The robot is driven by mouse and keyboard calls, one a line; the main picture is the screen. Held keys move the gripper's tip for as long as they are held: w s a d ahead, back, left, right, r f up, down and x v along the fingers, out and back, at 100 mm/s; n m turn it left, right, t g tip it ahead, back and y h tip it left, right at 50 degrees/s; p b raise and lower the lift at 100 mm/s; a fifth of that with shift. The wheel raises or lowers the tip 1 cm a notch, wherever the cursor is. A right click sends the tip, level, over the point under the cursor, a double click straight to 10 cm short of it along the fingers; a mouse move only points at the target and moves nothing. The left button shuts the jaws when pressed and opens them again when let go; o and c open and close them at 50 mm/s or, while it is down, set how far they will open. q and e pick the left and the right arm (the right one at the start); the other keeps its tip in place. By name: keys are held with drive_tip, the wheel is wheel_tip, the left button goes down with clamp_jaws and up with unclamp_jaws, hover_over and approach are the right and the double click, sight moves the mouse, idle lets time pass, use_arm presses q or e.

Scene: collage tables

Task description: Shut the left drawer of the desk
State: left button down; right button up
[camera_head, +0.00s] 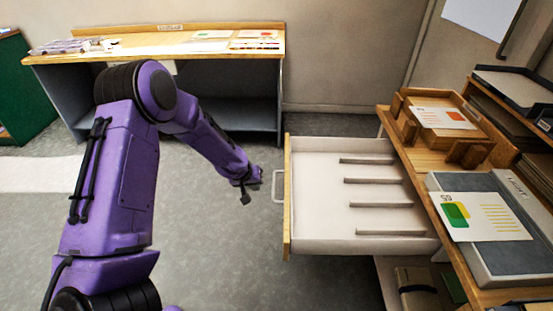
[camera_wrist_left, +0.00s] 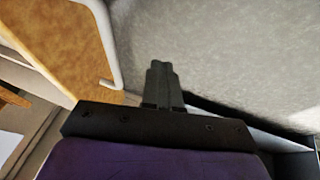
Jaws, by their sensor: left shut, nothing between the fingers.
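The drawer (camera_head: 310,215) stands pulled out to the left from the wooden desk (camera_head: 425,158) at the right. It has a pale inside with several dividers, a wooden front (camera_head: 288,210) and a white handle (camera_head: 277,186). My left gripper (camera_head: 245,198) is just left of the handle, outside the drawer, pointing down. In the left wrist view its fingers (camera_wrist_left: 162,72) are shut and empty. The wooden front (camera_wrist_left: 55,40) and the handle (camera_wrist_left: 104,30) show there left of the fingers, apart from them. My right gripper is not in view.
On the desk lie a wooden tray (camera_head: 398,104) and a grey board (camera_head: 520,255) with a printed card (camera_head: 480,217). Another table (camera_head: 150,52) with papers stands at the back left. The grey floor (camera_head: 215,255) left of the drawer is clear except for my arm.

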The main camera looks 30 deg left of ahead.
use_arm(q)
drive_tip(key=w+a+r+m+t+h, duration=0.1)
drive_tip(key=w+a+r, duration=0.15)
drive_tip(key=r, duration=0.25)
drive_tip(key=w+a+r+t+h, duration=0.1)
drive_tip(key=w+a+r, duration=0.15)
drive_tip(key=r, duration=0.25)
drive_tip(key=w+d+f, duration=0.6)
drive_tip(key=w+f, duration=0.1)
drive_tip(key=shift+w+f, duration=0.25)
drive_tip(key=shift+w, duration=0.1)
